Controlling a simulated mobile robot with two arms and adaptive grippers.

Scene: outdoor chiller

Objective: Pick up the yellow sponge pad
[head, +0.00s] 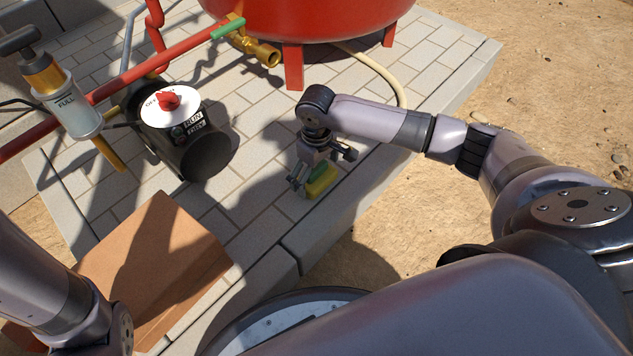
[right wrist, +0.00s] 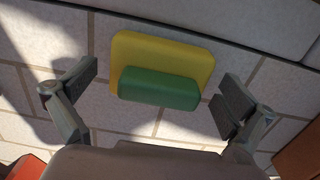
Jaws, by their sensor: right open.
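The yellow sponge pad (head: 325,184) lies on the paved slab, with a green block on its top. In the right wrist view the yellow pad (right wrist: 165,51) and its green part (right wrist: 158,89) sit between the two fingers, and some pavement shows on each side between pad and fingers. My right gripper (head: 322,178) is directly over the pad, pointing down, open and empty. It also shows in the right wrist view (right wrist: 152,93). Of my left arm only links show at the lower left in the head view; its gripper is out of sight.
A brown box (head: 150,265) stands at the lower left. A black cylinder with a red-knobbed dial (head: 205,152) and a red pipe (head: 125,78) are left of the pad. A red tank (head: 310,15) on legs and a cream hose (head: 385,72) are behind. The slab edge is close on the right.

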